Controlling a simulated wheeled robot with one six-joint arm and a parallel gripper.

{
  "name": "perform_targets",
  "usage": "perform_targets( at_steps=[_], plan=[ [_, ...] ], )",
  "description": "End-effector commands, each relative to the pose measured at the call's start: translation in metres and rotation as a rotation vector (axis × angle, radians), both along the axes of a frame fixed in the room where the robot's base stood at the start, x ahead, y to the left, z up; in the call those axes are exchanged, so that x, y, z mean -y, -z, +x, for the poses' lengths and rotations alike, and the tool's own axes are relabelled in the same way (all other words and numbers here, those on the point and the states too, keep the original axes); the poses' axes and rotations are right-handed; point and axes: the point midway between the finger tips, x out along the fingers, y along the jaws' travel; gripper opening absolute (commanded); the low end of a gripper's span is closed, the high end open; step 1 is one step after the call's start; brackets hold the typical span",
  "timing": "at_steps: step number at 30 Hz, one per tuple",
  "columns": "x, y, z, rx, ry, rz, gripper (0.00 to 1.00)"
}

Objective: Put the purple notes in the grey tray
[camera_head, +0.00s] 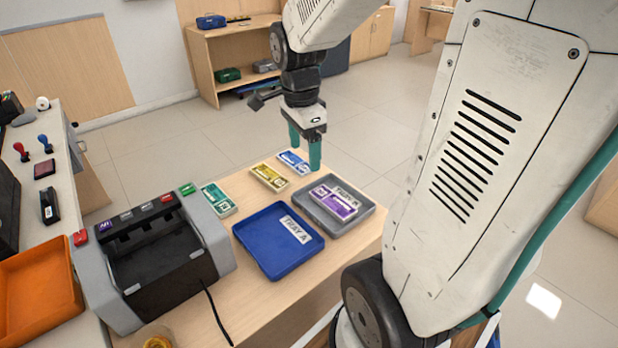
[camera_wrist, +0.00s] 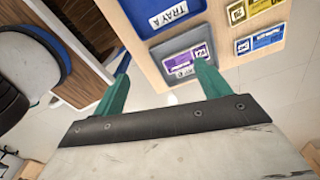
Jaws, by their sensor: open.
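The purple notes (camera_head: 334,203) lie as a flat bundle inside the grey tray (camera_head: 318,219). The wrist view also shows the purple notes (camera_wrist: 186,61) in the grey tray (camera_wrist: 160,49), with one teal finger covering part of them. My gripper (camera_head: 306,158) is open, with its two teal fingers pointing down and nothing between them. It is above the back edge of the counter, behind the grey tray and apart from the purple notes. The wrist view shows both fingers (camera_wrist: 163,60) spread wide.
The blue tray (camera_head: 275,250), labelled TRAY A, is empty, left of the grey tray. Blue notes (camera_head: 295,162), yellow notes (camera_head: 269,178) and green notes (camera_head: 219,199) lie along the back. A note counting machine (camera_head: 150,250) stands at left, with an orange tray (camera_head: 38,290) beyond it.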

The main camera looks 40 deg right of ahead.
Motion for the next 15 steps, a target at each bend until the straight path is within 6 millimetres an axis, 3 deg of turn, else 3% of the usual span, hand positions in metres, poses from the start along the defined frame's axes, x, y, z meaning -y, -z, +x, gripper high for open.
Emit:
perform_targets(
  at_steps=[1,6,12,15],
  plan=[
    [-0.019,-0.015,-0.012,0.017,-0.184,-0.002,0.76],
    [-0.069,-0.046,-0.059,0.039,-0.831,-0.01,0.76],
    [-0.106,-0.061,-0.111,0.058,-1.482,-0.038,0.76],
    [-0.115,-0.063,-0.129,0.061,-1.69,-0.052,0.76]
  ],
)
